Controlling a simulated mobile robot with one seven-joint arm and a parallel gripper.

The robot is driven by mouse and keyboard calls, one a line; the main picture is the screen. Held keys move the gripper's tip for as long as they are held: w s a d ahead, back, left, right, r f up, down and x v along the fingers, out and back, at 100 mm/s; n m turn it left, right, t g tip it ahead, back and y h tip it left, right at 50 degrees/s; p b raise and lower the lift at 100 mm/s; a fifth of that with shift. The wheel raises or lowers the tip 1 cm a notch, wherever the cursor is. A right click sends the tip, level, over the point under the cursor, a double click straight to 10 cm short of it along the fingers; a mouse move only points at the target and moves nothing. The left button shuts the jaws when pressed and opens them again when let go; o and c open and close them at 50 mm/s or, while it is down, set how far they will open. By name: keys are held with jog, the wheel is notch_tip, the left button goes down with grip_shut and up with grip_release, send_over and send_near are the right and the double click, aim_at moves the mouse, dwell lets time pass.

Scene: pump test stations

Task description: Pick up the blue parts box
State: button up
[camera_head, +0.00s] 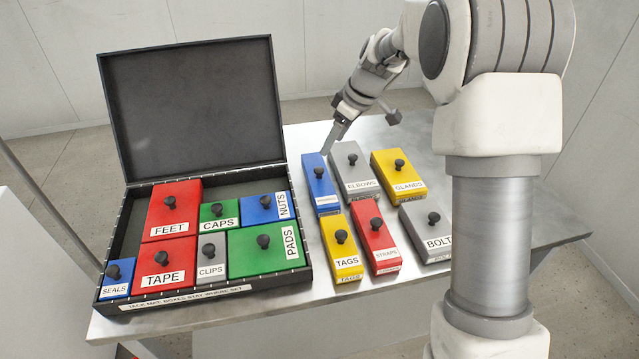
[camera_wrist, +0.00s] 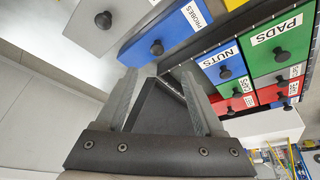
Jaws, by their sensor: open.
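A blue box (camera_head: 320,188) with a black knob lies on the metal table, just right of the open case. Its label reads PROBES in the wrist view, where the blue box (camera_wrist: 178,38) is at the top, beyond the fingers. Two other blue boxes, NUTS (camera_head: 256,213) and SEALS (camera_head: 122,270), sit inside the case. My gripper (camera_head: 335,140) is near the far end of the loose blue box and touches nothing that I can make out. In the wrist view my gripper (camera_wrist: 158,76) is open and empty.
The black case (camera_head: 300,262) holds several labelled boxes, and its raised lid (camera_head: 190,105) stands to the left of my gripper. A grey ELBOWS box (camera_head: 352,160) is close on the blue box's right. Yellow TAGS (camera_head: 340,262) is in front. Bare table (camera_head: 310,135) shows behind.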

send_over(319, 169)
jog(key=s+d, duration=0.2)
notch_tip(319, 169, down, 5)
jog(key=shift+w, duration=0.1)
jog(key=x, duration=0.2)
jog(key=b+x, duration=0.1)
jog(key=x, duration=0.2)
jog(key=shift+w+d+f, duration=0.1)
jog(key=shift+w, duration=0.15)
jog(key=shift+c, duration=0.3)
grip_shut()
dwell(0.5)
